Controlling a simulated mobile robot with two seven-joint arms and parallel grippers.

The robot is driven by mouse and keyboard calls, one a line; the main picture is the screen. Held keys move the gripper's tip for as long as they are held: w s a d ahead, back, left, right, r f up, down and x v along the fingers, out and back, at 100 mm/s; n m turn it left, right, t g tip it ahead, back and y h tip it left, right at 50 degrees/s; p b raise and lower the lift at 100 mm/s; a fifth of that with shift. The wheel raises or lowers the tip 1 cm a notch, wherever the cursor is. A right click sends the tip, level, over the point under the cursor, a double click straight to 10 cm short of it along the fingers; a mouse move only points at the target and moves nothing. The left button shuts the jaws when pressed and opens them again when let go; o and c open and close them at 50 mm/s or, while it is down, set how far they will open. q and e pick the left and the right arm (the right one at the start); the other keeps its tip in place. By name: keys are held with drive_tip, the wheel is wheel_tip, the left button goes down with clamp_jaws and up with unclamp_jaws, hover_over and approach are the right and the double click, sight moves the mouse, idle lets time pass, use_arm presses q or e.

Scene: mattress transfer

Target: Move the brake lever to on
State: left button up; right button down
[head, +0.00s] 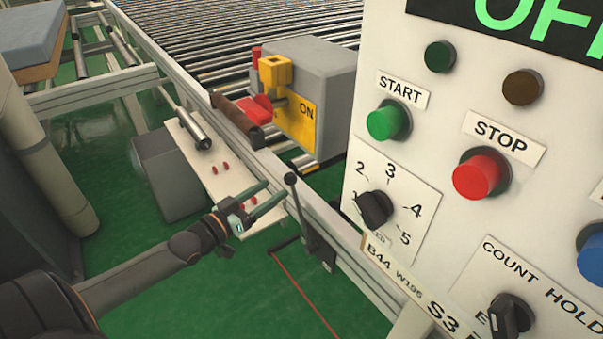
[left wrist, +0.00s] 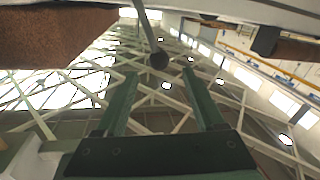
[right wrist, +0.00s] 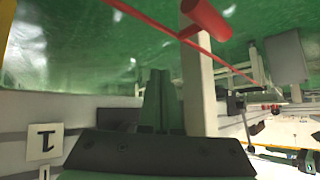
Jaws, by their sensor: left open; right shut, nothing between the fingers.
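A black lever with a round knob (head: 292,182) is mounted on the side of the conveyor's metal frame. It leans up and slightly left in the head view; I cannot read any label by it. My left gripper (head: 274,191) is open, its fingers pointing at the knob from the left. In the left wrist view, the lever's rod and dark knob (left wrist: 158,60) show in line with the gap between the open fingers (left wrist: 157,78); contact cannot be told. My right gripper (right wrist: 156,76) is shut and empty in the right wrist view, and is outside the head view.
A control panel (head: 417,123) with buttons and knobs stands close on the right. A grey box (head: 325,75) with a yellow "ON" plate (head: 297,121) sits beyond the frame, by the rollers (head: 220,30). A blue-grey mattress (head: 30,30) lies at the upper left.

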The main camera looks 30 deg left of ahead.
use_arm(q)
drive_tip(key=w, duration=0.3)
drive_tip(key=w+d+b, duration=0.1)
drive_tip(key=w, duration=0.2)
drive_tip(key=w+d, duration=0.1)
drive_tip(key=w, duration=0.3)
drive_tip(key=shift+b, duration=0.35)
clamp_jaws()
idle(1.1)
